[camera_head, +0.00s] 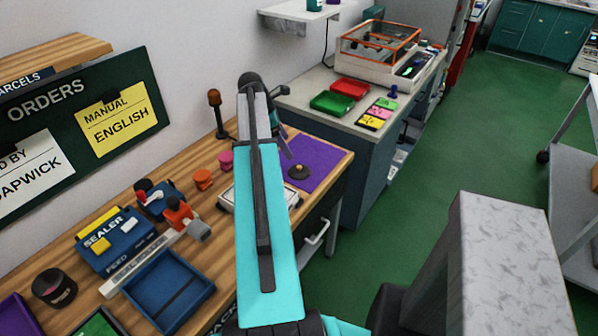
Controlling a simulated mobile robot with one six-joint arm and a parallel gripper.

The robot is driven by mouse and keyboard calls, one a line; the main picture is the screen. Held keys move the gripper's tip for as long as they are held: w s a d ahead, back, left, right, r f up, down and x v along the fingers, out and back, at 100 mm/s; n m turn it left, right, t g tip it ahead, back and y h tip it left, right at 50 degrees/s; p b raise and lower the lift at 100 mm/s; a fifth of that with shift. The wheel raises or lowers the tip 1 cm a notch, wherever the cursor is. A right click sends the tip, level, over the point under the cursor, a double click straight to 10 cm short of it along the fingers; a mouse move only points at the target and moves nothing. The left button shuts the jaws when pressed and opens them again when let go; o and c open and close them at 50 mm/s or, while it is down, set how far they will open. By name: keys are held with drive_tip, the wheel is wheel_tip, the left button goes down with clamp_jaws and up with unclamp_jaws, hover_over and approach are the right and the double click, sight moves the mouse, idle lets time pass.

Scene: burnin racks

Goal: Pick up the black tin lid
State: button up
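A small dark round piece with a tan knob (298,172) lies on the purple mat (318,160) at the right end of the wooden bench. It looks like the black tin lid. My cyan arm reaches over the bench, and my gripper (285,148) points down just behind and left of the dark piece. The arm hides most of my gripper, and its fingers are too small to read. I cannot tell whether it touches the lid.
A pale flat device (230,196) sits left of the mat, partly behind my arm. Orange (203,178) and pink (226,160) pieces stand nearby. A blue sealer (115,240), blue tray (168,290) and black jar (54,288) are at left.

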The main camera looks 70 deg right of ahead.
drive_tip(key=p, duration=0.1)
hover_over(296, 171)
drive_tip(key=w, duration=0.1)
drive_tip(key=shift+w+f, duration=0.2)
drive_tip(key=shift+f, duration=2.95)
drive_tip(key=shift+f+p, duration=0.1)
drive_tip(key=shift+p, duration=0.2)
drive_tip(key=shift+a+p+x, duration=0.15)
drive_tip(key=shift+p+x, duration=0.3)
drive_tip(key=shift+x, duration=0.25)
drive_tip(key=shift+a+p+x, duration=0.15)
drive_tip(key=shift+p+x, duration=0.25)
drive_tip(key=shift+x, duration=0.25)
drive_tip(key=shift+p+x, duration=0.3)
drive_tip(key=shift+x, duration=0.95)
drive_tip(key=shift+w, duration=0.2)
drive_tip(key=shift+a, duration=0.1)
drive_tip(key=c, duration=1.2)
drive_tip(key=shift+c, duration=1)
